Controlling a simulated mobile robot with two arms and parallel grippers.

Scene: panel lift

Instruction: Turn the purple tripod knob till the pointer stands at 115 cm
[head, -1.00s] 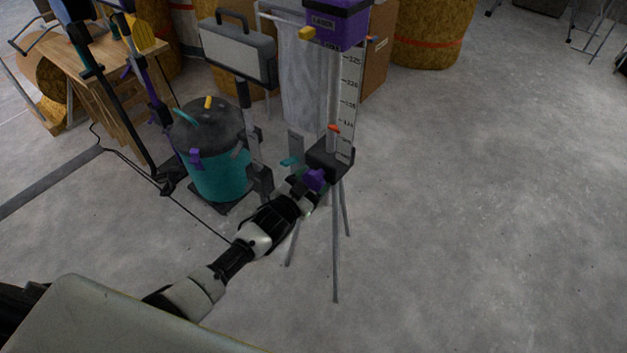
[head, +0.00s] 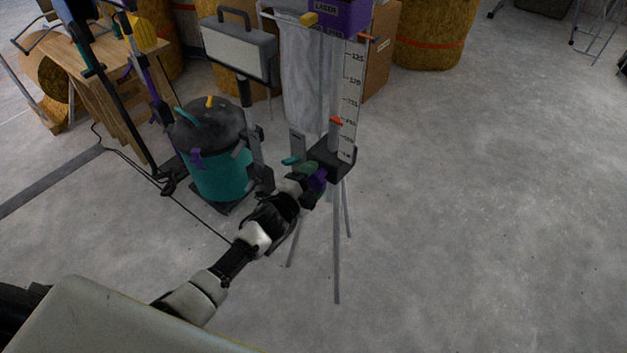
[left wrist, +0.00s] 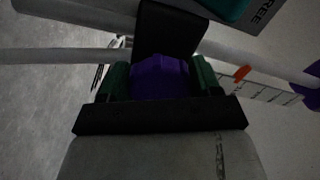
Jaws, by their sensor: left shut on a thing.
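The purple knob (head: 317,180) is on the side of the dark tripod head (head: 331,160). My left gripper (head: 311,181) is shut on it. In the left wrist view the knob (left wrist: 160,78) sits between the two green fingers (left wrist: 160,90). An orange pointer (head: 336,121) stands beside the pale scale strip (head: 350,100), above the tripod head. It also shows in the left wrist view (left wrist: 242,73). A purple laser box (head: 338,14) is on top, cut by the upper edge. My right gripper is out of view.
A teal and black vacuum (head: 218,175) stands just left of the tripod. A work lamp (head: 239,48), a cardboard box (head: 382,55) and a wooden bench (head: 100,62) are behind. The tripod legs (head: 336,250) spread below. The floor to the right is clear.

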